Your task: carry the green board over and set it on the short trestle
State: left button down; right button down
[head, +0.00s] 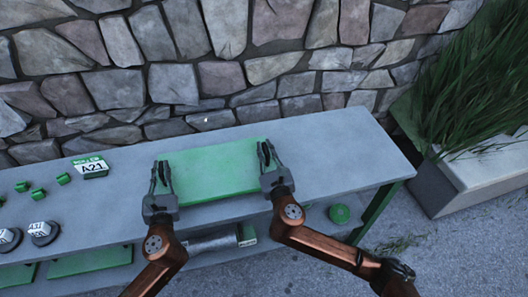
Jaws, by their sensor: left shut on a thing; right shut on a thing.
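The green board (215,169) is a flat rectangle over the grey bench top (335,150). I cannot tell whether it rests on the bench or hangs just above it. My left gripper (161,180) is shut on the board's left edge. My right gripper (266,157) is shut on its right edge. Both arms reach in from the bottom of the head view. I see no trestle that I can make out in this view.
Small green blocks (38,194), a box labelled A21 (91,168) and round dark weights (43,232) sit on the bench at left. A lower shelf holds green panels (90,261) and a grey roll (212,242). A stone wall (200,60) stands behind; a planter (460,180) is at right.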

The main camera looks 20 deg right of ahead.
pick_arm(q)
jog(key=shift+w+a, duration=0.2)
jog(key=shift+w, duration=0.35)
pick_arm(e)
jog(key=shift+w+f, duration=0.1)
jog(key=shift+w, duration=0.55)
pick_arm(q)
jog(key=shift+s+a, duration=0.1)
pick_arm(e)
jog(key=shift+s, duration=0.1)
